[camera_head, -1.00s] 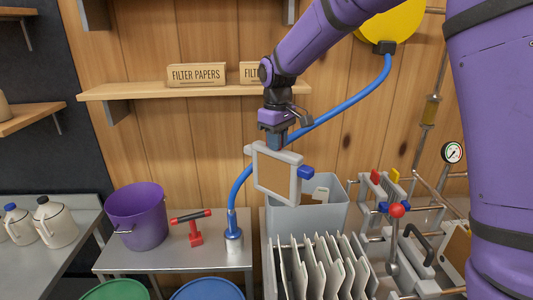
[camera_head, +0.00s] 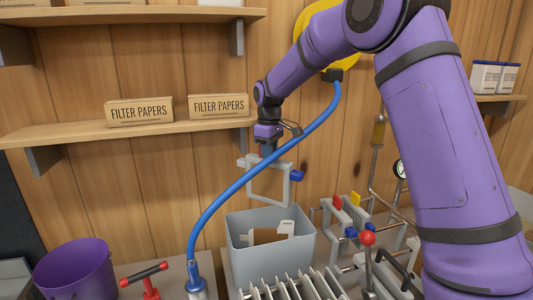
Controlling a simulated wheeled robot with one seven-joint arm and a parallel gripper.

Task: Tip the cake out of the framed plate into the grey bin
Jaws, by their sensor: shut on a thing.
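My gripper (camera_head: 267,151) is shut on the top edge of the framed plate (camera_head: 270,203), partly behind a blue hose. The plate is a pale grey frame with a blue knob at its right, held upright above the grey bin (camera_head: 255,262). Its middle looks open, with the wooden wall showing through. A flat brown piece, which looks like the cake (camera_head: 267,237), lies inside the bin beside a pale grey object (camera_head: 287,228).
The blue hose (camera_head: 238,184) arcs in front of my gripper. A row of grey plates (camera_head: 295,288) stands before the bin. A press with red and yellow tabs (camera_head: 345,208) is at right, a purple bucket (camera_head: 75,273) at left. A shelf (camera_head: 130,132) is on the wall.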

